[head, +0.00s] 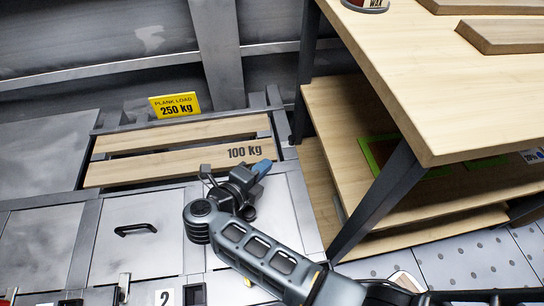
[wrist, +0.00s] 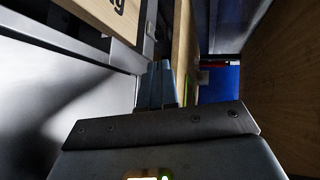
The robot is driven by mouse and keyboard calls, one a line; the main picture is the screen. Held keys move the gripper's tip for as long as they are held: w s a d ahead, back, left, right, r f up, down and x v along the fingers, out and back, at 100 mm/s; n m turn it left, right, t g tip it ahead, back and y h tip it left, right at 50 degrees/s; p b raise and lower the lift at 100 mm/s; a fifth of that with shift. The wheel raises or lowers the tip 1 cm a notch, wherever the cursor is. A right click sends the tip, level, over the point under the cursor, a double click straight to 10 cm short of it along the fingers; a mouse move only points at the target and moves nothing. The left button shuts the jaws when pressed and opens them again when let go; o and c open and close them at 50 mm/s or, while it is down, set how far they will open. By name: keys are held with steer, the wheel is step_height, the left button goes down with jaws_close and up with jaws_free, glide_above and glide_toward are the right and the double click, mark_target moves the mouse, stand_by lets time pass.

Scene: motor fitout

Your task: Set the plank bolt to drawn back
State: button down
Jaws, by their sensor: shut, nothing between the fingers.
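Two wooden planks lie in a metal frame in the head view; the front plank (head: 180,163) is marked 100 kg, and the rear plank (head: 180,133) is behind it. My gripper (head: 262,168) is at the right end of the front plank, its blue-grey fingers close to the frame. In the wrist view the fingers (wrist: 157,82) are together and empty, beside a plank edge (wrist: 185,45). I cannot make out the plank bolt in either view; my gripper and wrist cover part of that end. Whether the fingers touch anything is unclear.
A yellow plank load sign (head: 174,105) stands behind the planks. A wooden workbench (head: 410,60) with lower shelves and dark legs stands close on the right. A grey cabinet door with a black handle (head: 135,229) is at front left. A blue surface (wrist: 220,84) lies beyond the fingers.

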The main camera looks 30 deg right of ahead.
steer(key=shift+v, duration=1.65)
